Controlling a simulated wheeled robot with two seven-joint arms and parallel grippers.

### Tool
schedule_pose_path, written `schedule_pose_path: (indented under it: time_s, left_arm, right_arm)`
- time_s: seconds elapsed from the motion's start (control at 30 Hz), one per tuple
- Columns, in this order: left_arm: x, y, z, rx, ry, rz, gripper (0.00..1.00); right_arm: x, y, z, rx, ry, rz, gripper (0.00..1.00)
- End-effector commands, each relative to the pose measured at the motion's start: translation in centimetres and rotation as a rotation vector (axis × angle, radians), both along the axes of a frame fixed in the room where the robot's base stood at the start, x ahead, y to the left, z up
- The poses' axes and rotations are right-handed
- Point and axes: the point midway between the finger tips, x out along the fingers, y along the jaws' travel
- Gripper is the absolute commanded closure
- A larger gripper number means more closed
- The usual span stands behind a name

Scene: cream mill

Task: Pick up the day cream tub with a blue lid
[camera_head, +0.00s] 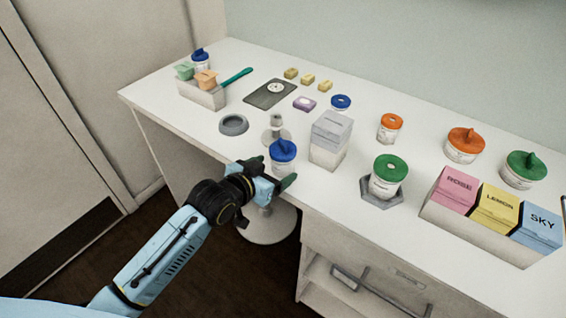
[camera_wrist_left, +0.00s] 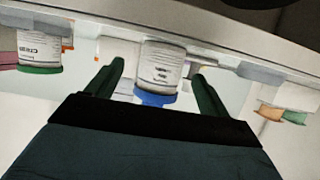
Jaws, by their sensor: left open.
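A white tub with a blue knobbed lid (camera_head: 283,158) stands near the front edge of the table. My left gripper (camera_head: 273,170) is open at this tub. In the left wrist view, which looks upside down, the labelled tub (camera_wrist_left: 162,62) shows between the two open dark green fingers (camera_wrist_left: 157,70), with its blue lid at the bottom. I cannot tell whether a finger touches it. Another blue-lidded container (camera_head: 200,58) stands at the back left, partly hidden behind a caddy. My right gripper is not in view.
A grey-lidded box (camera_head: 330,137) stands close right of the tub. A green-lidded jar (camera_head: 387,176) sits on a grey hexagonal base farther right. A grey ring (camera_head: 233,124) lies left. Rose, lemon and sky boxes fill a tray (camera_head: 465,232) at right. A stool (camera_head: 268,226) stands below the edge.

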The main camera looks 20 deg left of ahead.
Motion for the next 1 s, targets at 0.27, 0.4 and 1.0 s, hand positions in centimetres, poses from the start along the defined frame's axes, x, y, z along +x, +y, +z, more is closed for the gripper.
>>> schedule_pose_path:
  time_s: [0.27,0.4,1.0]
  left_arm:
    - [2.7,-0.7,-1.1,0.000,0.000,0.000,0.20]
    - [4.2,-1.2,-1.8,-0.001,0.000,0.000,0.20]
    - [4.8,-1.4,-2.1,0.000,0.001,0.000,0.53]
  right_arm:
    - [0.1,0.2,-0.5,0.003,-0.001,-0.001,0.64]
    - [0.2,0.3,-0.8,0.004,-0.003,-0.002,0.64]
    - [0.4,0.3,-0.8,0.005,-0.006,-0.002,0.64]
